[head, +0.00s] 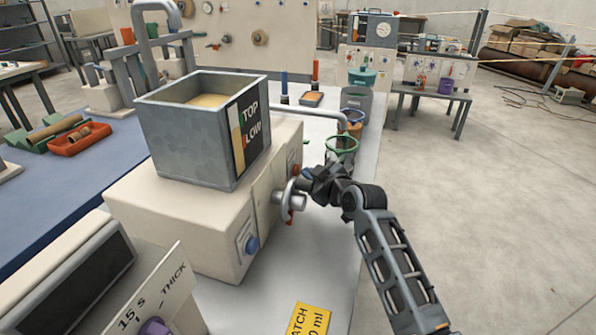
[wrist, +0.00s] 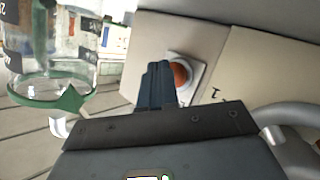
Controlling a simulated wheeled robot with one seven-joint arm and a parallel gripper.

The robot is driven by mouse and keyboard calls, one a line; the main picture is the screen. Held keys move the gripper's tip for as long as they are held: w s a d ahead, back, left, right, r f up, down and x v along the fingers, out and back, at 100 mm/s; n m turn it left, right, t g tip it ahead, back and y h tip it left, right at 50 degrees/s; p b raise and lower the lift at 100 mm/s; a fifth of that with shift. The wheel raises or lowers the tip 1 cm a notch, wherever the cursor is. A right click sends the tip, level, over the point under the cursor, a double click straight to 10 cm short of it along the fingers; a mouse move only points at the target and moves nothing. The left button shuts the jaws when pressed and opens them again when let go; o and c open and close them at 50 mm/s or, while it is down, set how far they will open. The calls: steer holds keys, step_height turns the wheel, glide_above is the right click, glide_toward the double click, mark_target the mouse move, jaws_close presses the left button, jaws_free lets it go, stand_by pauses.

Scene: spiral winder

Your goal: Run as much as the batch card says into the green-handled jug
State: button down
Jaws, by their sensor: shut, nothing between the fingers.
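The yellow batch card (head: 309,321) lies at the bottom edge of the head view, cut off; only "ATCH" and "0 ml" read. The green-handled jug (head: 342,146) stands behind my gripper, partly hidden by my arm; in the wrist view it is clear with a green band (wrist: 48,104) and graduation marks. My gripper (head: 306,178) is shut and empty at the machine's front. In the wrist view its fingertips (wrist: 158,70) are just left of a red-orange button (wrist: 180,75) on a white plate; I cannot tell whether they touch.
The cream machine (head: 165,225) carries a grey hopper (head: 180,135) with pale contents and a TOP/LOW gauge. A blue button (head: 251,244) and metal handwheel (head: 287,200) are on its front. A curved pipe (head: 315,112) and other vessels stand behind. Open floor (head: 500,230) lies right.

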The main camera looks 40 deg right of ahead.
steer(key=shift+w+a, duration=0.15)
steer(key=shift+w, duration=0.15)
stand_by(0.5)
steer(key=shift+w+a+r, duration=0.35)
steer(key=shift+w+a, duration=0.05)
steer(key=shift+a, duration=0.05)
stand_by(2.9)
steer(key=shift+s+d, duration=0.1)
stand_by(0.3)
steer(key=shift+s+d+f, duration=0.1)
steer(key=shift+s+d, duration=0.1)
steer(key=shift+s, duration=0.25)
steer(key=shift+s+d+f, duration=0.1)
steer(key=shift+s+d+f+b, duration=0.15)
steer(key=shift+s+d+b, duration=0.25)
steer(key=shift+s, duration=0.3)
steer(key=shift+s+d+b, duration=0.2)
steer(key=shift+s+d, duration=0.3)
steer(key=shift+s, duration=0.3)
steer(key=shift+s+d+b, duration=0.2)
steer(key=shift+s+d, duration=0.3)
steer(key=shift+s, duration=0.3)
stand_by(0.6)
